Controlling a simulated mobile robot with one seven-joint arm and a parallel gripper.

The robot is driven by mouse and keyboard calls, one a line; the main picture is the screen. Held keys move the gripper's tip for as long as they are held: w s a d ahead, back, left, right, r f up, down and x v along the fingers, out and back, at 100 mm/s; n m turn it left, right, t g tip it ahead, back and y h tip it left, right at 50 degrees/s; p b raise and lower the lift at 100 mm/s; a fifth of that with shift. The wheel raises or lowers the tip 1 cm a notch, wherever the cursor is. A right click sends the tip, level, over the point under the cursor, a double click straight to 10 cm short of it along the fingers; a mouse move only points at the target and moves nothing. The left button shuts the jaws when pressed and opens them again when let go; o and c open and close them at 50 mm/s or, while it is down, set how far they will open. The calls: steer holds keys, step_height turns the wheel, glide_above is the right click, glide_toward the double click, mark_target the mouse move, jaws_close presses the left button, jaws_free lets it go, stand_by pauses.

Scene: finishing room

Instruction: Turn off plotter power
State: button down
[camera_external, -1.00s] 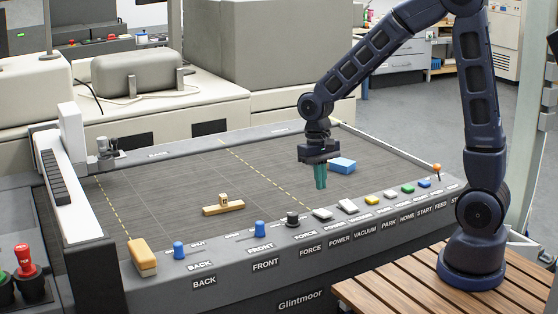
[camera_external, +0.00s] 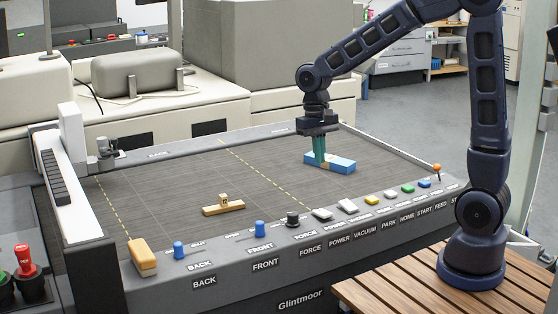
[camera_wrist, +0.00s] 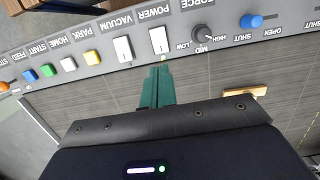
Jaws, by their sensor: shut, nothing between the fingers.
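The plotter's power switch (camera_external: 322,214) is a white rocker on the front panel, between the black force knob (camera_external: 292,219) and the white vacuum switch (camera_external: 347,206). In the wrist view, the power switch (camera_wrist: 158,41) sits by its POWER label, with a small pale light at its bed-side edge. My gripper (camera_external: 320,165) is shut and empty, its teal fingers pointing down above the plotter bed, behind the panel. In the wrist view, my gripper (camera_wrist: 158,70) shows its fingertips just below the power switch in the picture, apart from it in the external view.
Yellow park (camera_external: 371,200), white home, green start and blue feed buttons run rightward along the panel. A blue block (camera_external: 344,165) lies on the bed behind the fingers. A wooden piece (camera_external: 222,209) lies mid-bed. Blue knobs (camera_external: 261,228) stand left of the force knob.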

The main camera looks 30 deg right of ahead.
mark_target(324, 213)
steer(key=shift+s+a, duration=0.15)
steer(key=shift+s, duration=0.35)
steer(key=f, duration=0.4)
steer(key=s+f, duration=0.1)
steer(key=f, duration=0.4)
steer(key=s+f, duration=0.1)
steer(key=f, duration=0.3)
steer(key=shift+s+f, duration=0.1)
steer(key=shift+f, duration=0.3)
steer(key=shift+s+f, duration=0.1)
steer(key=shift+f, duration=0.05)
steer(key=shift+w, duration=0.8)
